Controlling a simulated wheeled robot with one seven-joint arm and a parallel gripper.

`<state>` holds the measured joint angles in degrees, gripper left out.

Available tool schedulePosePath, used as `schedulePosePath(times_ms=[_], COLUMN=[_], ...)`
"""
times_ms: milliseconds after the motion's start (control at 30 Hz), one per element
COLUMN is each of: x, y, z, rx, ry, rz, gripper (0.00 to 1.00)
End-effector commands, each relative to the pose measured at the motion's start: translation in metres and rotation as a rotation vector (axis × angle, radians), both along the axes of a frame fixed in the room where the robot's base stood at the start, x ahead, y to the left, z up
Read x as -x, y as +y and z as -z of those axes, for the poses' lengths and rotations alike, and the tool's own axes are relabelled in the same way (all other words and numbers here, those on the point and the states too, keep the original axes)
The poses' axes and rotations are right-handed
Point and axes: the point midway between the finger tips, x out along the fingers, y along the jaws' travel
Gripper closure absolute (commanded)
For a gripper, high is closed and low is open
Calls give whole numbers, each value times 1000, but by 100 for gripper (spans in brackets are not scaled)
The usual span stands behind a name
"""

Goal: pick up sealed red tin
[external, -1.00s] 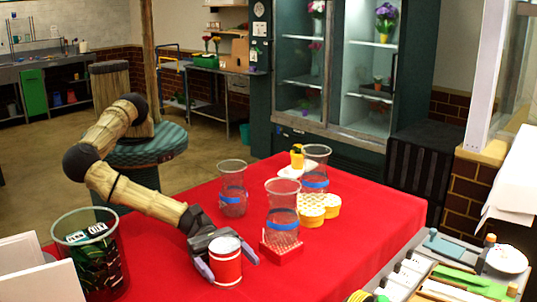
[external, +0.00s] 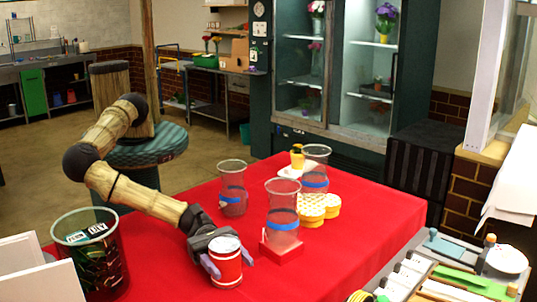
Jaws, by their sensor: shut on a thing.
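The red tin (external: 226,268) with white bands and a pale top stands upright at the near part of the red-covered table (external: 160,278). My gripper (external: 228,264) reaches it from behind, with one purple-grey finger on each side of the tin. It is shut on the tin. The far side of the tin is hidden by the tin itself, and I cannot tell whether its bottom is clear of the cloth.
A clear vase with a blue band (external: 283,205) stands on a red block (external: 281,249) right of the tin. Two more vases (external: 232,180) (external: 316,162) and yellow tins (external: 311,207) stand behind. A dark bin (external: 92,262) is at left. A tool tray (external: 440,280) lies at right.

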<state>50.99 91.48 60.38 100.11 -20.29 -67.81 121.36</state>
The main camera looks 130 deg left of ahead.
Motion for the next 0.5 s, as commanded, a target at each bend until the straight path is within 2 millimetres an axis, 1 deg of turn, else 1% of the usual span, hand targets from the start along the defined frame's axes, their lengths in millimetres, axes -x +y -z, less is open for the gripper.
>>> schedulePosePath(times_ms=[167,400,500], x=[0,0,0], y=[0,0,-1], z=[-20,-66,-83], rx=[2,3,2], ry=[-6,-7,-6], rz=[-1,0,0], gripper=[72,72,72])
